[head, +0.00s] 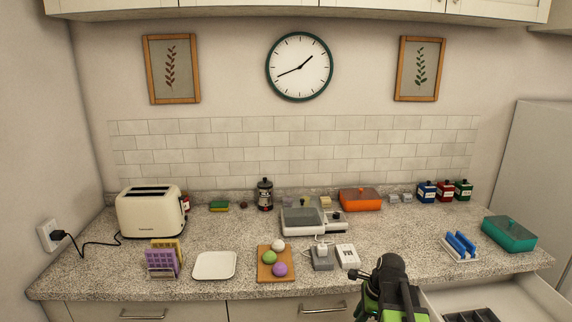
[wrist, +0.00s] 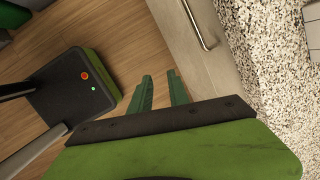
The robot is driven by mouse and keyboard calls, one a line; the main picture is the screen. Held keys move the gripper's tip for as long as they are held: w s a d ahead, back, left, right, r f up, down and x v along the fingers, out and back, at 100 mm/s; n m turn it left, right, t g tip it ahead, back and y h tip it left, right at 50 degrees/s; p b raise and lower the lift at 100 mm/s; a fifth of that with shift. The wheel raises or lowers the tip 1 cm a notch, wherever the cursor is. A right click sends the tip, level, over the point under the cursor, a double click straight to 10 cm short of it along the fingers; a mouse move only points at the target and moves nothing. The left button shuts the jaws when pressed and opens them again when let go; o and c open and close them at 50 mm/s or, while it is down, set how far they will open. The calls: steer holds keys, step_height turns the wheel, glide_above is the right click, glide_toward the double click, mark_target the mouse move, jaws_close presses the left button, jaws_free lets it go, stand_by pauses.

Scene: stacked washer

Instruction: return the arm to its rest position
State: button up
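My arm shows in the head view as a black and green link (head: 388,285) at the counter's front edge, right of centre. The fingers cannot be made out there. In the wrist view my gripper (wrist: 160,74) has two green fingers standing apart with wooden floor visible between them. Nothing is between the fingers. The gripper is in front of the cabinet, beside a cabinet front with a metal handle (wrist: 200,22). My own black and green base with a red button shows at the left of the wrist view.
The speckled counter (head: 215,227) holds a toaster (head: 150,211), a white plate (head: 214,265), a board with balls (head: 268,278), a grey-white device (head: 302,221) and a teal box (head: 509,234). An open drawer (head: 541,297) with a black tray (head: 473,315) juts out at the lower right.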

steer(key=s+a+f+n+g+h, duration=0.1)
steer(key=s+a+n, duration=0.2)
steer(key=a+n, duration=0.3)
steer(key=s+a+f+n+h+b, duration=0.1)
steer(key=s+a+n, duration=0.2)
steer(key=n, duration=1.2)
steer(key=shift+s+a+f+g, duration=0.15)
steer(key=shift+a+f+g, duration=0.2)
steer(key=shift+a, duration=1.05)
